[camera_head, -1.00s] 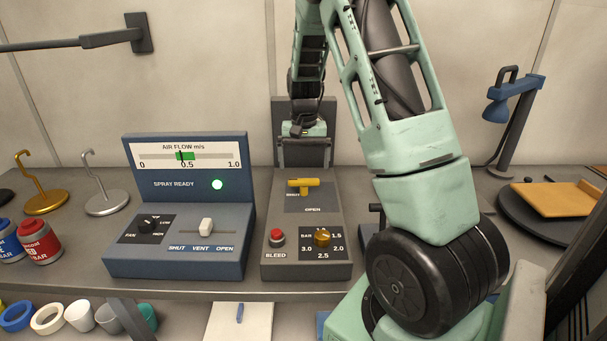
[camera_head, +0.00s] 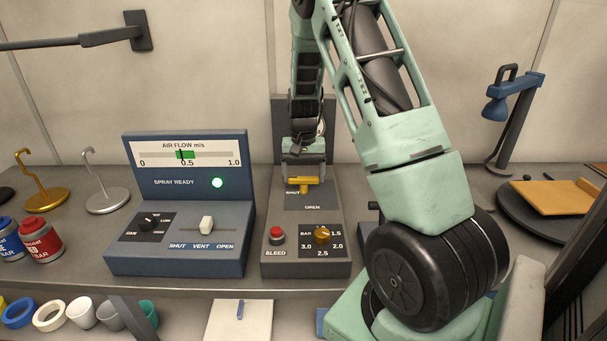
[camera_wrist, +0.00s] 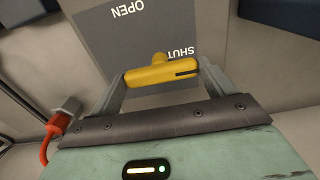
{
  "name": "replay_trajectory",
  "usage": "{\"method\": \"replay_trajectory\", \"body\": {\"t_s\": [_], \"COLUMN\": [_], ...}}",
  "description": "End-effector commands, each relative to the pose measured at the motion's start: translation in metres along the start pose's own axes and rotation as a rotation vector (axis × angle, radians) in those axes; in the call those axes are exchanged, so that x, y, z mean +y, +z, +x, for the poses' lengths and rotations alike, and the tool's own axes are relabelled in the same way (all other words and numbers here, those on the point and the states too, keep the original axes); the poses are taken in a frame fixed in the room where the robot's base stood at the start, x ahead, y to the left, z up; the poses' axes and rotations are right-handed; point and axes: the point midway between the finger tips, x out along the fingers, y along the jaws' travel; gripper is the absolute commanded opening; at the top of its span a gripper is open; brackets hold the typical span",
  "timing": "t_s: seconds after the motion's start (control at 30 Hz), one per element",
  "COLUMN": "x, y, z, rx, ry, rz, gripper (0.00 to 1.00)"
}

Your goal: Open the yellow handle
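The yellow handle (camera_head: 303,182) is a T-shaped lever on the grey panel, with its bar across and its stem pointing down the panel. The SHUT label is beside it and OPEN is lower down. In the wrist view the yellow handle (camera_wrist: 160,73) lies lengthwise between my fingertips. My gripper (camera_head: 303,172) is just behind and above the handle in the head view. My gripper (camera_wrist: 163,78) is open in the wrist view, one finger near each end of the bar. Whether the fingers touch it I cannot tell.
On the same grey box are a red BLEED button (camera_head: 277,235) and a brass BAR knob (camera_head: 322,235). A blue control box (camera_head: 180,265) with a white slider stands to the left. A blue lamp (camera_head: 510,100) and a dark round stand are at the right.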

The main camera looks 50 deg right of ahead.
Motion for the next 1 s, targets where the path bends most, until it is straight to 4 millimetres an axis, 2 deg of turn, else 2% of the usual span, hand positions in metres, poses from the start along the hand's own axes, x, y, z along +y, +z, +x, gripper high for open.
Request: {"method": "replay_trajectory", "body": {"t_s": [0.37,1.0], "x": [0.0004,0.0002], "y": [-0.0008,-0.0016], "z": [-0.0002,-0.0014], "rx": [0.001,0.004], "ry": [-0.001,-0.001], "rz": [-0.106,-0.679], "gripper": [0.59,0.59]}}
